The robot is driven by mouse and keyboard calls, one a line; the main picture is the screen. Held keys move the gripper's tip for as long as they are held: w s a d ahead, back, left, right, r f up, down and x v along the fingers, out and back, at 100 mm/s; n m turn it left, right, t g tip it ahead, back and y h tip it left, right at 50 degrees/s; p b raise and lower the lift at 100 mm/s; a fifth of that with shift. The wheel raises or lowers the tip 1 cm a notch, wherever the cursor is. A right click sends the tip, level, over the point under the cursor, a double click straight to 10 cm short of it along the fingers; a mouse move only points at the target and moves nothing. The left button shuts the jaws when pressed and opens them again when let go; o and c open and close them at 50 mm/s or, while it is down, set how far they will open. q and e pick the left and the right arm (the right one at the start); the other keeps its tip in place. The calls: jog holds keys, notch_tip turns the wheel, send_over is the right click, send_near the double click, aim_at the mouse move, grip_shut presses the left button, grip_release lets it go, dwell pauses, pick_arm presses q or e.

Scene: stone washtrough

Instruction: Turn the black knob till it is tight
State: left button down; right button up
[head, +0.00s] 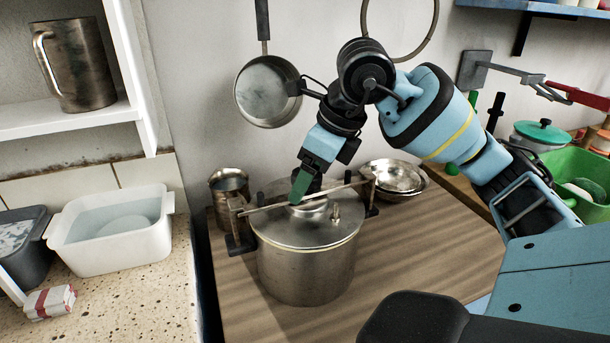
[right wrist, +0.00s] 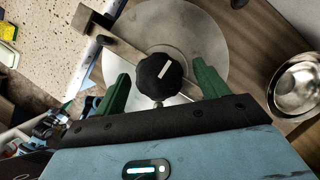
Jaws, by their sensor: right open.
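The black knob (right wrist: 160,77) is round and ridged, with a white line on top. It sits at the middle of the round metal lid (right wrist: 205,40) of a steel pot (head: 305,268). A flat metal bar (head: 265,206) crosses the lid beneath the knob. My right gripper (head: 300,190) reaches down over the lid from the right. In the right wrist view its two green fingers (right wrist: 161,70) are spread, one on each side of the knob, with gaps visible between. In the head view the gripper hides most of the knob. My left gripper is not in view.
The pot stands on a wooden worktop (head: 400,240). A metal mug (head: 228,186) stands behind it on the left, and metal bowls (head: 395,177) behind on the right. A pan (head: 267,92) hangs on the wall. A white basin (head: 115,235) is on the left counter.

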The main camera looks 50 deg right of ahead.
dwell(0.4)
jog(key=shift+n, duration=0.5)
jog(key=n+y, duration=0.1)
jog(key=n, duration=0.2)
jog(key=shift+r+g, duration=0.1)
jog(key=shift+g, duration=0.3)
jog(key=n+y+p, duration=0.1)
jog(key=n, duration=0.2)
jog(key=shift+g, duration=0.4)
jog(key=shift+n+y, duration=0.3)
jog(key=shift+n, duration=0.3)
jog(key=shift+c, duration=0.4)
